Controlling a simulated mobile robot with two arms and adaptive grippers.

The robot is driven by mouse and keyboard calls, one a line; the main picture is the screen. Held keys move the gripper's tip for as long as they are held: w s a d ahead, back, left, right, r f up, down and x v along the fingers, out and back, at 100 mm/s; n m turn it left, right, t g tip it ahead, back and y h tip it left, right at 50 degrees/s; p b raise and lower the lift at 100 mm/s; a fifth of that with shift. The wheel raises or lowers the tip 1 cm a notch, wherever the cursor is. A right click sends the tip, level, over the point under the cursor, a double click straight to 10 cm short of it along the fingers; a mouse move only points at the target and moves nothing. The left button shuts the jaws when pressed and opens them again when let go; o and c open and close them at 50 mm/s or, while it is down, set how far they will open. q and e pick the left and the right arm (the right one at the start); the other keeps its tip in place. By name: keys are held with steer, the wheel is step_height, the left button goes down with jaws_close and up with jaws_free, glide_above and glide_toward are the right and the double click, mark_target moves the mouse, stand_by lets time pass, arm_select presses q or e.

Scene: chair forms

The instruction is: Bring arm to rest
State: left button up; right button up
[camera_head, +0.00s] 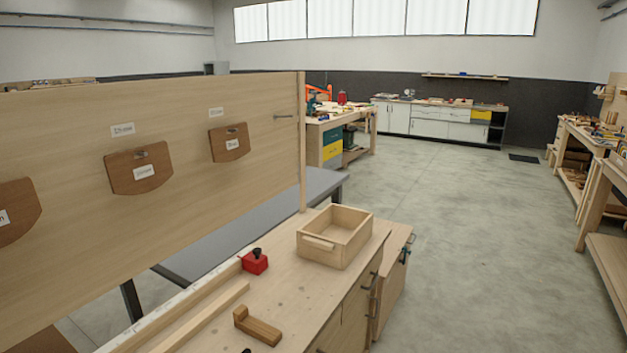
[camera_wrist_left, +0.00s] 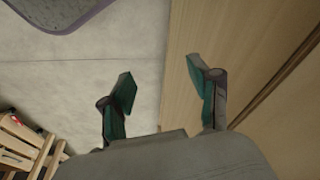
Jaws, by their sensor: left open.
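My left gripper (camera_wrist_left: 160,92) shows in the left wrist view with its two teal-padded fingers spread apart and nothing between them. Behind the fingers are pale grey floor on the left and a light wooden surface (camera_wrist_left: 250,40) on the right. I cannot tell how far the fingers are from that surface. Neither arm shows in the head view. In that view, an upright wooden board (camera_head: 70,120) carries several brown chair-form panels, among them one in the middle (camera_head: 125,181) and one at the right (camera_head: 232,155), with white labels.
A workbench (camera_head: 320,290) in front holds an open wooden box (camera_head: 313,246), a red block with a black knob (camera_head: 255,262) and a wooden stop (camera_head: 257,326). A grey table (camera_head: 230,230) stands behind it. Benches line the right side (camera_head: 600,190). The middle floor is clear.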

arm_select(q)
steer(key=s+a+f+b, duration=0.1)
steer(key=s+f+b, duration=0.1)
steer(key=s+f, duration=0.7)
steer(key=s+a+f+g+b, duration=0.1)
steer(key=s+a+f+b, duration=0.1)
steer(key=s+f, duration=0.7)
step_height(320, 180, down, 8)
steer(key=shift+r+g+b, duration=0.1)
steer(key=shift+g+b, duration=0.2)
steer(key=shift+b, duration=0.1)
